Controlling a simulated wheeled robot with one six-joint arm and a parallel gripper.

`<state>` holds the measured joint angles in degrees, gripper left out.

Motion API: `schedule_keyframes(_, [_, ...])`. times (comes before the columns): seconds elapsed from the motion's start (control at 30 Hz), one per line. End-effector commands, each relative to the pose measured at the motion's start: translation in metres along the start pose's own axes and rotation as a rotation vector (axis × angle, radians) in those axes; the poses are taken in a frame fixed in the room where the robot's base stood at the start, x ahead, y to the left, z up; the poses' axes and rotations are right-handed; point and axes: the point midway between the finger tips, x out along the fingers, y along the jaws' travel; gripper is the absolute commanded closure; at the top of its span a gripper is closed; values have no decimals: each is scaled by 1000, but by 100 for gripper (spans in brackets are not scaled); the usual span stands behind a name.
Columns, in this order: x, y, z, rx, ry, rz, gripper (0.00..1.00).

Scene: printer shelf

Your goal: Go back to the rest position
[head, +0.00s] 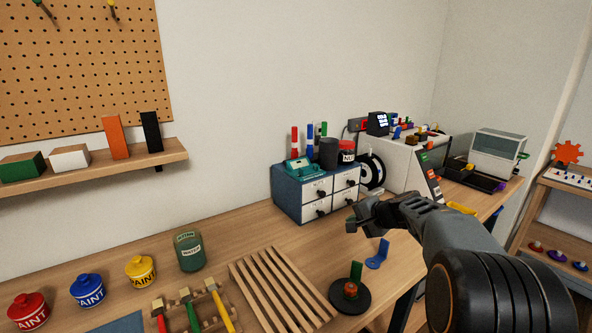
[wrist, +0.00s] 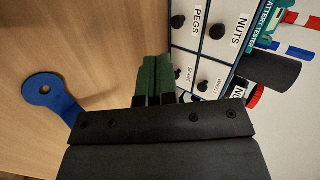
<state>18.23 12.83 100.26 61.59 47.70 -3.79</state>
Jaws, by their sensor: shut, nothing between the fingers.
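My gripper (head: 352,224) is at the end of my arm, above the wooden bench at the right of the middle in the head view. Its green-tipped fingers (wrist: 152,80) are together in the wrist view, with nothing between them. In the wrist view they point over the bench top beside the drawer cabinet (wrist: 205,50). A blue flat piece with a round ringed end (wrist: 50,95) lies on the bench to the left of the fingers. It also shows in the head view (head: 377,256), below and right of the gripper, apart from it.
The drawer cabinet (head: 287,200) stands just behind my gripper. A black round base with a green upright (head: 342,301) and a slatted wooden rack (head: 275,290) are in front. A white printer-like machine (head: 390,160) stands behind at right. Paint pots (head: 88,290) line the left bench.

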Motion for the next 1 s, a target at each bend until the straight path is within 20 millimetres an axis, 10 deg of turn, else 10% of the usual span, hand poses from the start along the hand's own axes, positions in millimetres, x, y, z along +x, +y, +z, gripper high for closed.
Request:
schedule_keyframes(0.17, [-62,-18,93,-275,-96,209,100])
schedule_keyframes(0.4, [-140,14,180,-652,-180,492,100])
schedule_keyframes(0.7, [-190,51,211,-910,-204,675,100])
schedule_keyframes(1.0, [-191,52,211,-918,-204,680,100])
